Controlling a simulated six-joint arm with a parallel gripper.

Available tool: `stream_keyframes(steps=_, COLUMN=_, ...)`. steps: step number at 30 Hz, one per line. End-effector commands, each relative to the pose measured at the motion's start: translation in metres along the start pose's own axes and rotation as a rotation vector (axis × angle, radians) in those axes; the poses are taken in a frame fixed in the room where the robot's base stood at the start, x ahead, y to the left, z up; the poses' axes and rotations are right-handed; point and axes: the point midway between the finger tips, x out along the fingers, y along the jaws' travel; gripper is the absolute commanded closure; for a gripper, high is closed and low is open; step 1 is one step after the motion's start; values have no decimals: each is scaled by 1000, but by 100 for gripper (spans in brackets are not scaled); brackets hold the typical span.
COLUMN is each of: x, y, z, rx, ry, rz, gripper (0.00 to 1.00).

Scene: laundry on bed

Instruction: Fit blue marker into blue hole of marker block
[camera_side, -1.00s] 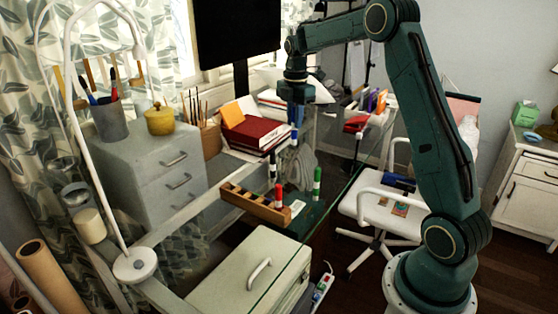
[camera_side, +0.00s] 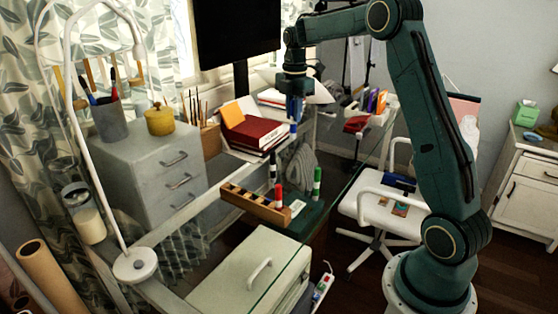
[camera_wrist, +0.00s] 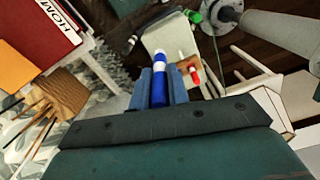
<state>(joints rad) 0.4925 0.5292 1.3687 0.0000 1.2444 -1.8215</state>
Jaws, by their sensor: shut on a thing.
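The blue marker (camera_wrist: 158,78) is held between the two fingers of my gripper (camera_wrist: 159,88), its white band and blue end sticking out past them. In the side view my gripper (camera_side: 294,108) points down and holds the marker high above the desk, clear of everything. The brown marker block (camera_side: 250,201) lies below and to the left on the desk, with a row of dark holes. A red marker (camera_side: 279,196) stands at its right end, with a black-capped marker just behind it. I cannot make out the blue hole.
A green marker (camera_side: 317,183) stands upright right of the block. Dark red books (camera_side: 255,133) lie behind, left of my gripper. A grey drawer unit (camera_side: 155,170) and white lamp (camera_side: 135,264) stand at the left. A white chair (camera_side: 385,207) is at the right.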

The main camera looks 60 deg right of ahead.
Motion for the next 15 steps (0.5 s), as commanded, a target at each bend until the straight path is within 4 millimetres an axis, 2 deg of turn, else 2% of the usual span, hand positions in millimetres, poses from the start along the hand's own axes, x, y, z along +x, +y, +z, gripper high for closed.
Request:
stream_keyframes(steps=5, x=-3, y=-2, z=-27, rx=-2, ry=0, rz=1, gripper=100)
stream_keyframes(steps=15, x=-9, y=-20, z=-108, rx=8, ry=0, rz=1, gripper=100)
